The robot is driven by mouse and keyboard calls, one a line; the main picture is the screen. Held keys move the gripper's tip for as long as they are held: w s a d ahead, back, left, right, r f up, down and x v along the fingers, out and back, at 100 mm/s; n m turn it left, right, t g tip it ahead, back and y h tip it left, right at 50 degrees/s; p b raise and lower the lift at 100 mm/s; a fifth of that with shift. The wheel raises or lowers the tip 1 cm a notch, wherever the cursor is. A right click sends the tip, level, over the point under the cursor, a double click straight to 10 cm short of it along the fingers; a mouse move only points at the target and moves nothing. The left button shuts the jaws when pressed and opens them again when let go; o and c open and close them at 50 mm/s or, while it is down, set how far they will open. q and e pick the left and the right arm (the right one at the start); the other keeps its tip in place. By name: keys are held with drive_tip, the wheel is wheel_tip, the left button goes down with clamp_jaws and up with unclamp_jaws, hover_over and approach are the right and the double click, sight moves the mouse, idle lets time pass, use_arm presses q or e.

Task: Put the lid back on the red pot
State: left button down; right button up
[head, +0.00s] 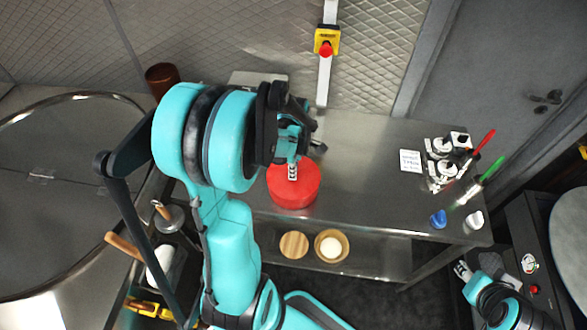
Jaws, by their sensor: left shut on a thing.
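My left gripper (292,170) reaches in from the left over the steel counter and is shut on the lid (297,190), a round red disc seen from above. The fingers and wrist cover the middle and far edge of the lid, so its handle is hidden. Red shows below the disc's front edge, but I cannot tell the pot apart from the lid or whether the two touch. My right gripper (463,270) is low at the bottom right, away from the lid; its finger opening is too small to read.
The steel counter (365,190) is clear right of the lid. A white card (410,161), white fittings, red and green brushes and a blue cup (438,219) stand at its right end. A lower shelf holds a wooden disc (294,245) and a bowl (343,236). A large round tandoor top (60,230) is left.

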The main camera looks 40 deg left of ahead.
idle(0.6)
idle(0.3)
use_arm(q)
drive_tip(key=c, duration=1.3)
unclamp_jaws()
drive_tip(key=shift+o, duration=0.2)
drive_tip(key=o, duration=0.4)
drive_tip(key=shift+r+p, duration=2.5)
drive_tip(key=shift+r, duration=1.05)
